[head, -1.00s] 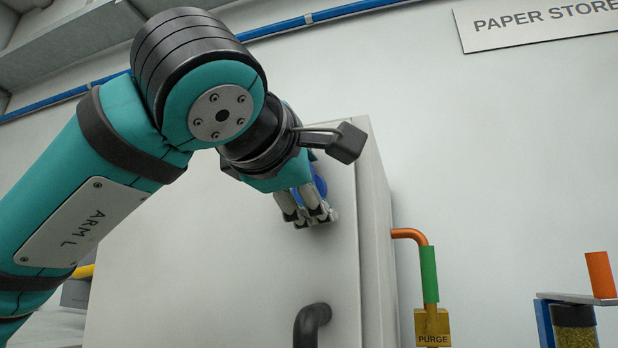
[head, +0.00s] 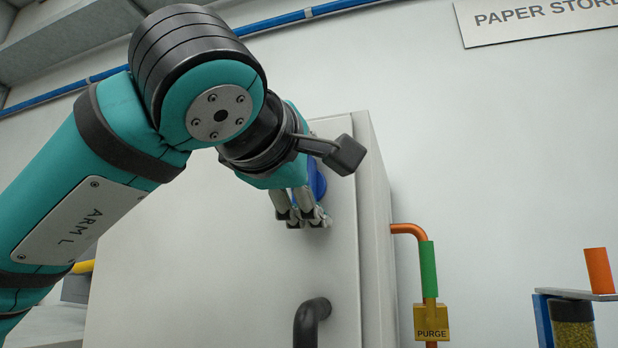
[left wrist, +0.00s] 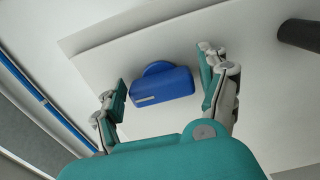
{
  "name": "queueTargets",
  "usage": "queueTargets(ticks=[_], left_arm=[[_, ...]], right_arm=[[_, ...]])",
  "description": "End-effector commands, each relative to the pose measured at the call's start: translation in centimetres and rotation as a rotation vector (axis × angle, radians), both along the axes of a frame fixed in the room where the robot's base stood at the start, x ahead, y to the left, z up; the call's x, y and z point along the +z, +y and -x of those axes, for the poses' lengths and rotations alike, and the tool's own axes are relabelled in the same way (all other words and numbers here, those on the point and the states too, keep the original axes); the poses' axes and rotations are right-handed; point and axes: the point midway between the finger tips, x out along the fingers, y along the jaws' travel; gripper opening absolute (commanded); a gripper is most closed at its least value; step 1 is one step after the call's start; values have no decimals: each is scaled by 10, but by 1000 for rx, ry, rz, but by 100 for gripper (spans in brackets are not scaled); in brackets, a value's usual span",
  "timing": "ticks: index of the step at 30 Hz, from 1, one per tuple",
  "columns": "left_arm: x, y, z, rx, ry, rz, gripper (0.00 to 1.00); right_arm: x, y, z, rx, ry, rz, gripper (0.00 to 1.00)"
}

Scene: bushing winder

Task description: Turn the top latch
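The top latch (left wrist: 165,90) is a blue handle with a rounded base, on the pale cabinet door (head: 215,255). In the head view the blue latch (head: 317,179) shows only in part behind my left gripper, near the door's upper right corner. My left gripper (left wrist: 162,66) is open, with one finger on each side of the latch in the left wrist view. Small gaps show between the fingers and the latch. In the head view the left gripper's fingertips (head: 303,217) are at the door face; contact cannot be told. My right gripper is not in view.
A black door handle (head: 309,322) sticks out below the latch. Right of the cabinet are an orange pipe with a green sleeve (head: 428,268) and a yellow PURGE block (head: 432,322). A shelf (head: 578,294) with an orange cylinder (head: 598,270) stands farther right.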

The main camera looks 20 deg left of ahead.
Motion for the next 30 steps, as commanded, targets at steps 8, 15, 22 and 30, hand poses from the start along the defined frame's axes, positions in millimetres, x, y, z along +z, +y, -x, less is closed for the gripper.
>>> queueTargets(ticks=[8, 15, 22, 30], left_arm=[[1, 0, 0, 0, -3, 3, 90], [2, 1, 14, -2, -5, 4, 90], [2, 2, 61, -2, -8, 3, 90], [1, 3, 108, -1, -4, 2, 90]], right_arm=[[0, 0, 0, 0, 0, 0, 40], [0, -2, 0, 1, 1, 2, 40], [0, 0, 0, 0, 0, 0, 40], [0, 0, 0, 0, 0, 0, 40]])
